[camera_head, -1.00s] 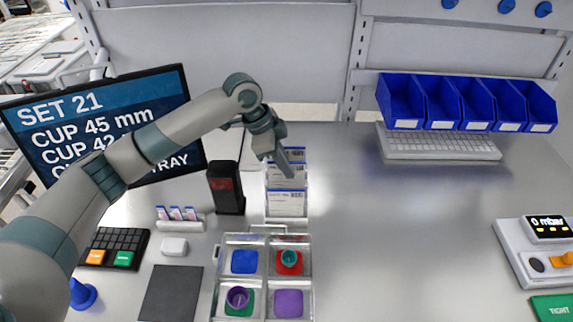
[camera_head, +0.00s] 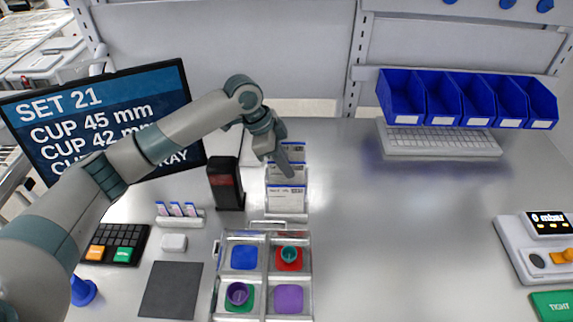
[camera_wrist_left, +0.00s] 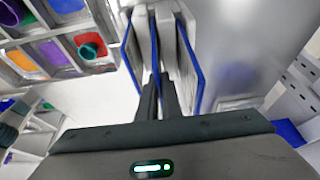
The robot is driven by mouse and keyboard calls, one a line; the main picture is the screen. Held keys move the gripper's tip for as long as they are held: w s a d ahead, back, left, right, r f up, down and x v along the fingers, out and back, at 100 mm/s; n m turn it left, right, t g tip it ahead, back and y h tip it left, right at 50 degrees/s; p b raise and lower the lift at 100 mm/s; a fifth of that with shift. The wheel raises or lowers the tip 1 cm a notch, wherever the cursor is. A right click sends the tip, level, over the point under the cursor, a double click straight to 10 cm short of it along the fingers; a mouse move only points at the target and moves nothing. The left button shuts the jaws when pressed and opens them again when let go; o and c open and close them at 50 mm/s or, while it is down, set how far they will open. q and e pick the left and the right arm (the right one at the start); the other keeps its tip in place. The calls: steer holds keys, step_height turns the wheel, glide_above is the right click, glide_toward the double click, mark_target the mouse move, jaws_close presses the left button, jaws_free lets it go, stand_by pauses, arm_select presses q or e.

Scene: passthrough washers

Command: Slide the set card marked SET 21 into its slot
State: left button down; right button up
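A clear rack (camera_head: 287,212) holds several upright white set cards (camera_head: 286,195) with blue top strips, one behind another. Their print is too small for me to tell which is SET 21. My left gripper (camera_head: 285,168) reaches down from behind and left into the rack's cards. In the left wrist view its two dark fingers (camera_wrist_left: 158,95) are close together, with a blue-edged card (camera_wrist_left: 154,50) running between them, so they look closed on it. Other cards stand on both sides, one on the right (camera_wrist_left: 190,60). My right gripper is not in view. I cannot tell which slot is the card's own.
A compartment tray (camera_head: 262,278) with coloured pads and two cups stands in front of the rack. A dark upright device (camera_head: 226,184) stands close left of it. The monitor (camera_head: 100,125) reads SET 21. Blue bins (camera_head: 465,100) stand at back right. The table's middle right is clear.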

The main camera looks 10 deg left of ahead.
arm_select(q)
steer(key=shift+f, duration=0.2)
stand_by(0.3)
steer(key=c, duration=1.3)
jaws_free()
steer(key=shift+r, duration=0.1)
steer(key=shift+r+p, duration=1.15)
steer(key=shift+p, duration=0.1)
steer(key=shift+r, duration=3.25)
